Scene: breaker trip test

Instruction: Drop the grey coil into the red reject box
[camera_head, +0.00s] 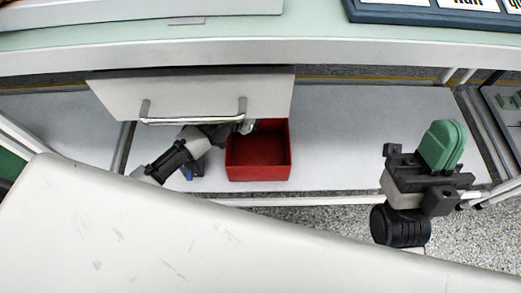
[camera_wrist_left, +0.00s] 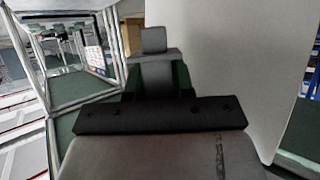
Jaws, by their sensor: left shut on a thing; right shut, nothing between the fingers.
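The red reject box (camera_head: 258,172) stands open at the top on the white lower shelf, its back part hidden under the drawer front. My left gripper (camera_head: 232,128) reaches in from the left at the box's back left, partly hidden by the drawer front. In the left wrist view, my left gripper (camera_wrist_left: 158,85) is shut on a grey blocky piece, which I take as the grey coil (camera_wrist_left: 154,42). In the head view only a small grey bit shows at the gripper's tip, near the box's rim. My right gripper (camera_head: 441,146), with green fingers, is shut and empty at the right.
A drawer front (camera_head: 190,96) with a metal handle (camera_head: 194,121) overhangs the lower shelf (camera_head: 360,140). The shelf right of the box is clear. A bench top (camera_head: 300,32) with a blue-framed label tray (camera_head: 430,16) lies above. A slanted frame post stands at the right.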

